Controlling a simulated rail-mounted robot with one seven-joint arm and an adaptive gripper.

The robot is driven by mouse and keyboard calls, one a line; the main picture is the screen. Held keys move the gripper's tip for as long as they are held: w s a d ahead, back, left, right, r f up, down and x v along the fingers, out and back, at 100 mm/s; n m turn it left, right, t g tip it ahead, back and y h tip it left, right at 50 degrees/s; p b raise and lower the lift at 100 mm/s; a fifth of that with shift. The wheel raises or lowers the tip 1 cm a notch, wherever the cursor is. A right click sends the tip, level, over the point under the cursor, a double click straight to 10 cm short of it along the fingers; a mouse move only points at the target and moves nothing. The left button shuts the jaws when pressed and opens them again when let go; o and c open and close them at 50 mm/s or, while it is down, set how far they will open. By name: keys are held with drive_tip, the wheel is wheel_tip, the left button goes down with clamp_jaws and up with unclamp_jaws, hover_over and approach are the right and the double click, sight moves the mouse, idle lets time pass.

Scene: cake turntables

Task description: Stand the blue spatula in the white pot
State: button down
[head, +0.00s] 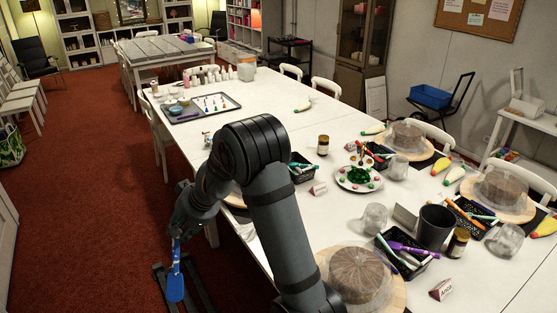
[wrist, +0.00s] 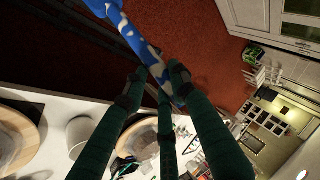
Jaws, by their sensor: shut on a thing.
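The blue spatula (head: 175,280) hangs from my gripper (head: 177,236), wide end down, beside the table's left edge and over the red floor. In the wrist view the spatula (wrist: 133,38), blue with white patches, lies between the fingertips of my gripper (wrist: 160,84), which is shut on it. A white pot-like container (head: 246,70) stands at the table's far end, well away from my gripper. In the wrist view a whitish round vessel (wrist: 78,134) stands near the table edge; I cannot tell whether it is a pot or a jar.
The long white table (head: 290,120) carries a grey tray (head: 203,107), a plate of green and red bits (head: 358,178), a dark cup (head: 433,226) and cakes on turntables (head: 355,280). The red floor (head: 90,160) is open at left.

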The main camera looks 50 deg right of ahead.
drive_tip(key=w+d+r+m+h+p, duration=0.15)
drive_tip(key=d+h, duration=0.25)
drive_tip(key=d, duration=0.6)
drive_tip(key=w+d+m+h, duration=0.3)
drive_tip(key=d+h, duration=0.1)
drive_tip(key=d, duration=0.7)
drive_tip(key=s+d+r+m+g+h+p, duration=0.1)
drive_tip(key=s+d+r+m+g+h, duration=0.2)
drive_tip(key=d, duration=0.6)
drive_tip(key=s+d+r+m+h+p, duration=0.1)
drive_tip(key=s+d+m+h, duration=0.15)
drive_tip(key=s+d, duration=0.45)
wheel_tip(320, 180, down, 17)
drive_tip(key=w+d+b, duration=0.1)
drive_tip(key=b, duration=1.4)
drive_tip(key=shift+d+n, duration=0.25)
drive_tip(key=shift+n, duration=0.15)
drive_tip(key=shift+h, duration=0.25)
drive_tip(key=c, duration=1.3)
unclamp_jaws()
drive_tip(key=shift+c, duration=0.2)
drive_tip(key=shift+a, duration=0.1)
